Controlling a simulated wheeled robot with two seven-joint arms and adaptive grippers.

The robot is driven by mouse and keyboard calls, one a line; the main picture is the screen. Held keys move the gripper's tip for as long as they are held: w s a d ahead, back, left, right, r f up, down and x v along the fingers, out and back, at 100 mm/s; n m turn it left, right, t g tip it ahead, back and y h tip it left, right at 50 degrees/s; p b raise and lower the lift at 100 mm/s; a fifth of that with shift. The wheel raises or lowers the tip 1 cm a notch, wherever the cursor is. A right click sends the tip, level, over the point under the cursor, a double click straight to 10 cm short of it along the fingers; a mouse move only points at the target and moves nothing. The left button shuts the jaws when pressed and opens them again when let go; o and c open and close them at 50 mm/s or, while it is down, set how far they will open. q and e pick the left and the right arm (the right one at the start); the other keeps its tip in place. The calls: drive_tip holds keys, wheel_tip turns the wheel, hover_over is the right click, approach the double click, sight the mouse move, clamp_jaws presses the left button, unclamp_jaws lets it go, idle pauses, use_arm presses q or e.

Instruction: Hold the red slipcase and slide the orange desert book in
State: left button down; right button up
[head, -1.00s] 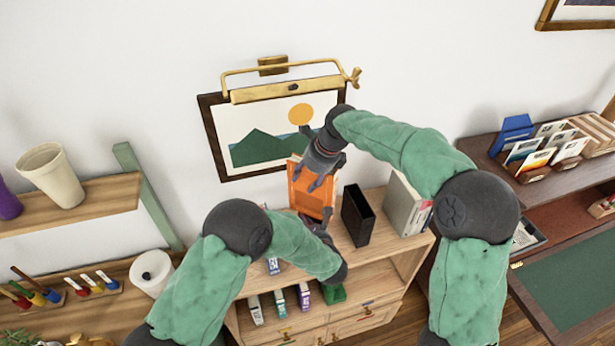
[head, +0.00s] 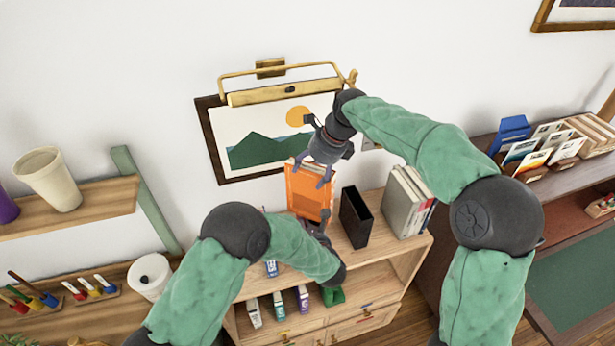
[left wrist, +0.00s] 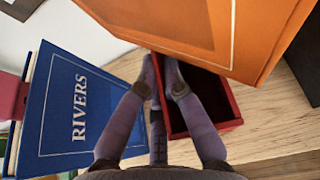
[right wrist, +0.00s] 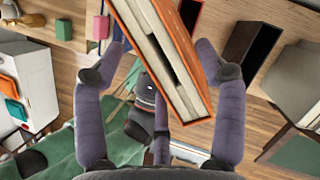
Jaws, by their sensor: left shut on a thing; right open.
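The red slipcase (left wrist: 228,112) stands on the wooden shelf top, its dark inside partly showing in the left wrist view. My left gripper (left wrist: 160,78) is shut on its wall; it also shows low in the head view (head: 318,232). The orange desert book (head: 308,193) stands upright at the slipcase and covers part of it in the left wrist view (left wrist: 205,25). I cannot tell how far its lower end is inside. My right gripper (head: 318,172) is open at the book's top, its fingers apart on both sides in the right wrist view (right wrist: 165,62).
A blue Rivers book (left wrist: 72,110) stands close left of the slipcase. A black slipcase (head: 356,217) stands to the right, with pale volumes (head: 404,202) beyond it. A framed picture (head: 270,140) with a brass lamp (head: 285,92) hangs close behind my right gripper.

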sight(305, 175)
drive_tip(key=shift+v, duration=0.8)
drive_tip(key=shift+o, duration=0.6)
drive_tip(key=shift+d+r, duration=0.1)
drive_tip(key=shift+r, duration=0.05)
drive_tip(key=shift+w+r, duration=0.15)
drive_tip(key=shift+r, duration=0.65)
drive_tip(key=shift+x, duration=3.6)
drive_tip(key=c, duration=1.4)
drive_tip(key=shift+r, duration=0.2)
clamp_jaws()
